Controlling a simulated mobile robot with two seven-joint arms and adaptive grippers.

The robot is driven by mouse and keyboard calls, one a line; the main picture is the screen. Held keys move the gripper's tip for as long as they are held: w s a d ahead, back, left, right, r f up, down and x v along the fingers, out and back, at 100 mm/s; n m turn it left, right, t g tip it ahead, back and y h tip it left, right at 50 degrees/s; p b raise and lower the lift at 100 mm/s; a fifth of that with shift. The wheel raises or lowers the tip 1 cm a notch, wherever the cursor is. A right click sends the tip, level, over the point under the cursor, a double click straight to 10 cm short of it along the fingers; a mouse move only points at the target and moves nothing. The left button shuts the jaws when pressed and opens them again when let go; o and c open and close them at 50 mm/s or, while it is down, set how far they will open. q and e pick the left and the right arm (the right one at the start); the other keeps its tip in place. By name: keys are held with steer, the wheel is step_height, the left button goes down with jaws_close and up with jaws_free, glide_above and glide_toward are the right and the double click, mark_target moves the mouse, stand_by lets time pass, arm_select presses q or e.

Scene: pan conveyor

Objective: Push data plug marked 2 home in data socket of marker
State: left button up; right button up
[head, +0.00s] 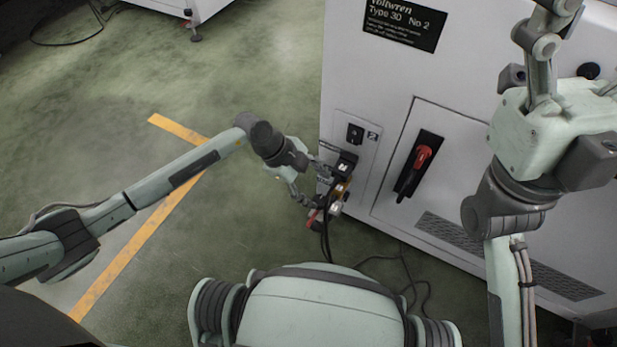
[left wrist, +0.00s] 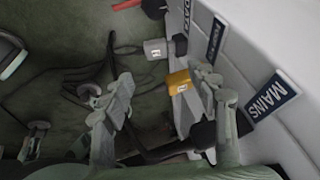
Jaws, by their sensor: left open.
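In the head view, the data socket's marker "2" (head: 373,136) sits beside a small dark socket (head: 355,134) on the pale cabinet. My left gripper (head: 312,178) is open at the cabinet face, below that socket. Dark plug bodies with cables (head: 345,165) cluster at its fingers. In the left wrist view, a yellow tagged plug (left wrist: 178,82) lies between the open fingers (left wrist: 165,95), nearer the cabinet-side finger; a grey tagged one (left wrist: 155,48) is beyond. Their marks are too small to read. I cannot tell whether any is seated.
The left wrist view shows a "MAINS" label (left wrist: 272,96) and a "DATA" label (left wrist: 182,42) on the cabinet. A red-handled switch (head: 422,158) is right of the sockets. Black cables (head: 403,270) lie on the floor.

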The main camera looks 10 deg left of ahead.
arm_select(q)
steer(key=shift+v, duration=2.05)
